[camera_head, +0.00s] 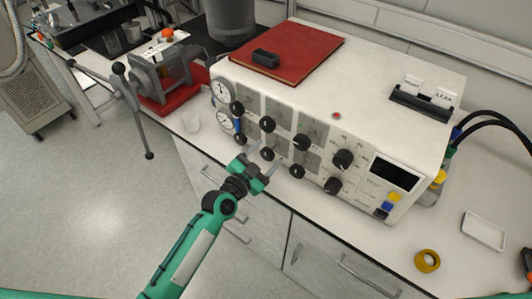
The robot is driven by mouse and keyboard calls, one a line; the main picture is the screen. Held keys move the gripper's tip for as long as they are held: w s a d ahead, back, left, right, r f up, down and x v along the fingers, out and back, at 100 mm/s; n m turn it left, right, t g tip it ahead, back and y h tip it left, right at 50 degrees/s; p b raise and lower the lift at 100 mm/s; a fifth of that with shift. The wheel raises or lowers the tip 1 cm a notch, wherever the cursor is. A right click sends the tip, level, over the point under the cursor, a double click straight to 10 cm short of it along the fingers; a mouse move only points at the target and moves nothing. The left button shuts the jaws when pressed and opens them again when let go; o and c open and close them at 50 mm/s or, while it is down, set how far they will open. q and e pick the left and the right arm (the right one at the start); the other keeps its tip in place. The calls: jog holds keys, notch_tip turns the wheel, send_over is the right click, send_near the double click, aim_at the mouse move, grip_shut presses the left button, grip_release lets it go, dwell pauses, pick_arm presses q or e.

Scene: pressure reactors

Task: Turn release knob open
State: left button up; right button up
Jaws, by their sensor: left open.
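A white control box (390,80) stands on the bench, its front panel carrying several black knobs in rows. I cannot read the labels, so I cannot tell which is the release knob. A lower-row knob (267,154) is right by my left gripper (274,163); others are the knob to its right (297,171) and a large knob (343,159). My left gripper, green and dark grey, is open in front of the lower left of the panel. Its fingers point toward the panel; I cannot tell whether they touch a knob. My right gripper is not in view.
Two gauges (222,91) sit at the panel's left end. A red book (290,50) lies on the box. A grey vise-like device (160,72) with a long handle stands left. A yellow tape roll (427,261) and a white tray (484,230) lie right. Drawers are below.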

pick_arm(q)
jog(key=shift+w+d, duration=0.15)
jog(key=shift+d, duration=0.05)
jog(key=c, duration=1)
jog(key=shift+o, duration=0.2)
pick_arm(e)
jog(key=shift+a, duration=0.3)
